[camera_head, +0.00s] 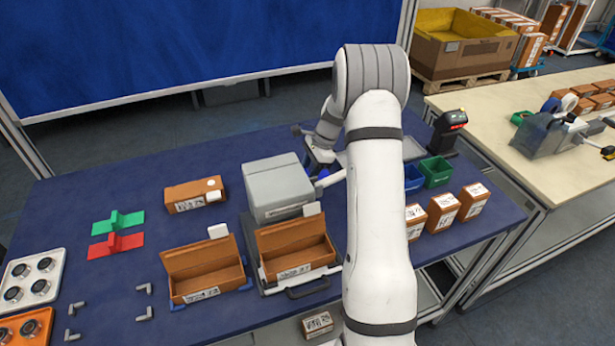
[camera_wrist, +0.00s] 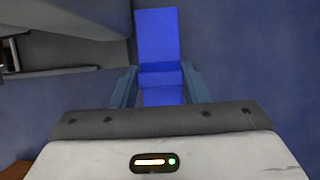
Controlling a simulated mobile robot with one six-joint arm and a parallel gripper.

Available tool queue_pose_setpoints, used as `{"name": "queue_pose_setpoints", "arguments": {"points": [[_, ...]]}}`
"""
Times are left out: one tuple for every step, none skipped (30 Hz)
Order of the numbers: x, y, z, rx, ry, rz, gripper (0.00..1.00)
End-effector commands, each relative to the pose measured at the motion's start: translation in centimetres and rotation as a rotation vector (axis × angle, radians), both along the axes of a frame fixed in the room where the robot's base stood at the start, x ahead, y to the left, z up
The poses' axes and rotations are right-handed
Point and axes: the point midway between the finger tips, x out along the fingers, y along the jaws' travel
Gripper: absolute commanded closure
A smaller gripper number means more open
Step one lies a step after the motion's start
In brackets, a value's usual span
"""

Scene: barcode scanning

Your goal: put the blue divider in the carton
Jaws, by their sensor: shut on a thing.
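A blue divider (camera_wrist: 157,35) stands out between the two fingers of my gripper (camera_wrist: 160,78) in the wrist view. My gripper is shut on it. In the head view my gripper (camera_head: 318,160) is just right of the grey machine, and my arm hides much of that area. The divider cannot be made out clearly there.
The grey machine (camera_head: 275,188) stands behind the right carton. A closed carton (camera_head: 195,195) lies left of it. Green (camera_head: 118,222) and red (camera_head: 116,245) dividers lie at left. Blue and green bins (camera_head: 436,171), small boxes (camera_head: 442,212) and a scanner (camera_head: 449,130) stand at right.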

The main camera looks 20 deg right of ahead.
Motion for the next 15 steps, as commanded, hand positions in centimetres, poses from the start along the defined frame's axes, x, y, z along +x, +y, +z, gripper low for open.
{"name": "queue_pose_setpoints", "arguments": {"points": [[-0.1,0.0,-0.9,0.003,0.006,-0.001,0.88],[-0.1,0.0,-1.3,0.002,0.005,-0.002,0.88],[-0.1,0.0,-1.8,0.002,0.003,-0.002,0.88],[-0.1,0.0,-2.0,0.001,0.003,-0.001,0.88],[-0.1,0.0,-2.2,0.001,0.003,-0.001,0.88],[0.0,0.0,-2.2,0.001,0.001,-0.001,0.88],[0.0,0.0,-2.2,0.001,0.001,-0.001,0.88],[0.0,0.0,-2.2,0.001,0.001,-0.001,0.88],[0.0,0.0,-2.2,0.001,0.0,-0.001,0.88],[0.0,0.0,-2.2,0.001,0.0,-0.001,0.88],[0.0,0.0,-2.2,0.001,0.0,-0.001,0.88],[0.0,-0.1,-2.2,0.001,0.002,-0.001,0.88],[0.0,-0.1,-2.3,0.001,0.002,-0.001,0.88],[0.0,-0.1,-2.5,0.001,0.002,-0.001,0.88],[0.0,-0.1,-2.5,0.001,0.002,-0.001,0.58]]}}
